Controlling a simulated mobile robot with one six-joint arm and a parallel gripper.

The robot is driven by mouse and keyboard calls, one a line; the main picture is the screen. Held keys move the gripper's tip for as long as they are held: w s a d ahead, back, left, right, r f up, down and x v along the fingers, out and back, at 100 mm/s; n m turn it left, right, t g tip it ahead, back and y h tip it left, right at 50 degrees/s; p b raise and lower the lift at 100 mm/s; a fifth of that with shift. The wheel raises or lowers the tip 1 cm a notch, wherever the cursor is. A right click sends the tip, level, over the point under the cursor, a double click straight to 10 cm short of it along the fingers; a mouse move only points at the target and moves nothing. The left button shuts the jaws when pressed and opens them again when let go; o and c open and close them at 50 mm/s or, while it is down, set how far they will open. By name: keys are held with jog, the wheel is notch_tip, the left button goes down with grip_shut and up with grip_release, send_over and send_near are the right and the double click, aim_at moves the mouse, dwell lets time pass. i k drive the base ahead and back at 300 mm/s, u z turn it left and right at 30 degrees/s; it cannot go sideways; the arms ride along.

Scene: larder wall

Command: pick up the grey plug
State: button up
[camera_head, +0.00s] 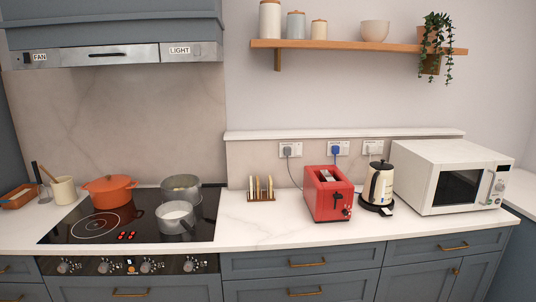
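The grey plug (287,152) sits in the left wall socket (296,149) above the counter. A dark cord hangs from it and runs down toward the red toaster (329,194). My gripper is not in view.
A blue plug (335,151) and a pale plug (370,150) sit in sockets to the right. A small wooden rack (261,189) stands left of the toaster. A kettle (378,184) and a white microwave (452,177) stand to its right. Pots, including an orange one (109,191), stand on the hob (75,228). The front counter (260,232) is clear.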

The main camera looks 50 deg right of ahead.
aim_at(287, 150)
jog(key=u, duration=0.3)
jog(key=k, duration=1.7)
jog(key=z, duration=0.65)
jog(key=i, duration=1)
jog(key=u, duration=0.05)
